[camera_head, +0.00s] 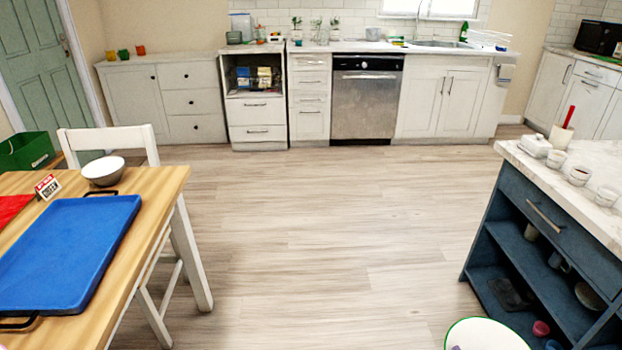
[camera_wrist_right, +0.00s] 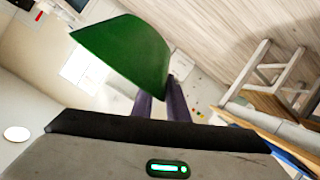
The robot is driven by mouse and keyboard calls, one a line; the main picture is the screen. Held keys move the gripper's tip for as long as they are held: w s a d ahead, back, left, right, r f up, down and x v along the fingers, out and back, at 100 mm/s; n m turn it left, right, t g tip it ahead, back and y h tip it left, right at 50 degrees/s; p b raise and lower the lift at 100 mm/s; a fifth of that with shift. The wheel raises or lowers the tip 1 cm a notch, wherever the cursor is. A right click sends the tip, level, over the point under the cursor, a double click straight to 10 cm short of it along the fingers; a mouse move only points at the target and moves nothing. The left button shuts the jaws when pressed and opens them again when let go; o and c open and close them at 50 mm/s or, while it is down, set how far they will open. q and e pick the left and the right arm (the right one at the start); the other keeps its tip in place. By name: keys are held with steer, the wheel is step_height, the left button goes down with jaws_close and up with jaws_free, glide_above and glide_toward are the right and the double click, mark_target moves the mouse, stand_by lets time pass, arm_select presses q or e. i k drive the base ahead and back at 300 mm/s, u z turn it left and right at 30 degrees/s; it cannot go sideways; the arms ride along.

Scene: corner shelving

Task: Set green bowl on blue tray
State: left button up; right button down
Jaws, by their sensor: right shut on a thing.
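The green bowl (camera_wrist_right: 125,55) is held tilted in the right wrist view, with its green outer side showing. My right gripper (camera_wrist_right: 160,98) is shut on it at its lower edge. In the head view the bowl (camera_head: 482,336) shows at the bottom edge, right of centre, with a white inside and a thin green rim; part of it is cut off. The blue tray (camera_head: 70,245) lies on the wooden table at the left, far from the bowl. It is empty and has dark handles. My left gripper is not in view.
The wooden table (camera_head: 150,190) also holds a white-grey bowl (camera_head: 103,171), a small sign (camera_head: 48,187) and a red item (camera_head: 10,208). A white chair (camera_head: 110,140) stands behind it. A dark blue island (camera_head: 540,225) is at the right. The floor between is clear.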

mark_target(66, 248)
steer(key=i, duration=1.6)
steer(key=u, duration=3.6)
